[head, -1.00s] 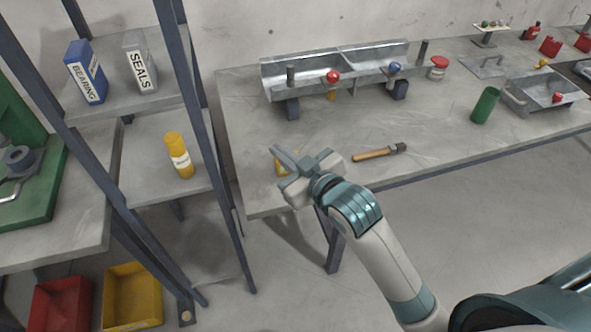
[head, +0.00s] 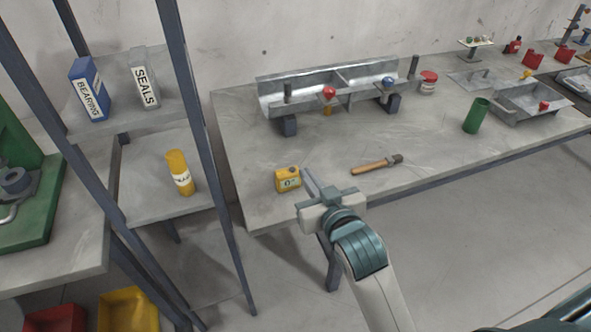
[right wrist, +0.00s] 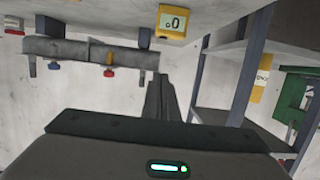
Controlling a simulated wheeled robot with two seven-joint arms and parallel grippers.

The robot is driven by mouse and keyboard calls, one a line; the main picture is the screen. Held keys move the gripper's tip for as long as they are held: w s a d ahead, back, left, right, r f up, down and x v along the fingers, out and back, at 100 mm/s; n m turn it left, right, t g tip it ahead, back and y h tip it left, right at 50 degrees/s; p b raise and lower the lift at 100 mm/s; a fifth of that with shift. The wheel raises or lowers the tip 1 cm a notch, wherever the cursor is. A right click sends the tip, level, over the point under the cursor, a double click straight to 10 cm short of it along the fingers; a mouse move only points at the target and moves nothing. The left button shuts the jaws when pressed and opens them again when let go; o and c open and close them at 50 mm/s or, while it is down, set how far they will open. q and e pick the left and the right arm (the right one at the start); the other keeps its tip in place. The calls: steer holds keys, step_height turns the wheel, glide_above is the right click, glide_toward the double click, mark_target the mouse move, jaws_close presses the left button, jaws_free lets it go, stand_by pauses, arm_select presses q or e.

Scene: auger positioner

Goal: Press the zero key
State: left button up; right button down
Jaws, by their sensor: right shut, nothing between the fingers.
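A small yellow box-shaped device (head: 287,180) with a pale face reading 0 stands on the workbench near its front left. It also shows in the right wrist view (right wrist: 172,24) at the top edge. A separate zero key is too small to make out. My right gripper (head: 309,177) is shut and empty. Its fingertips are just right of the device in the head view, seemingly apart from it. In the right wrist view my shut fingers (right wrist: 160,90) lie below the device. My left gripper is not in view.
A hammer (head: 375,165) lies right of my gripper on the workbench (head: 250,150). A metal trough (head: 300,88) with red and blue knobs stands behind. A green cylinder (head: 476,115) is farther right. A shelf (head: 150,165) with a yellow bottle (head: 179,172) stands left.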

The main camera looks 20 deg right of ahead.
steer(key=p, duration=0.2)
glide_above(292, 170)
steer(key=s, duration=0.3)
step_height(292, 170, down, 2)
steer(key=shift+w+f+p, duration=0.15)
steer(key=shift+f, duration=0.95)
steer(key=shift+w+f+p, duration=0.1)
steer(key=shift+f+p, duration=0.05)
steer(key=shift+f, duration=0.9)
steer(key=shift+d, duration=0.1)
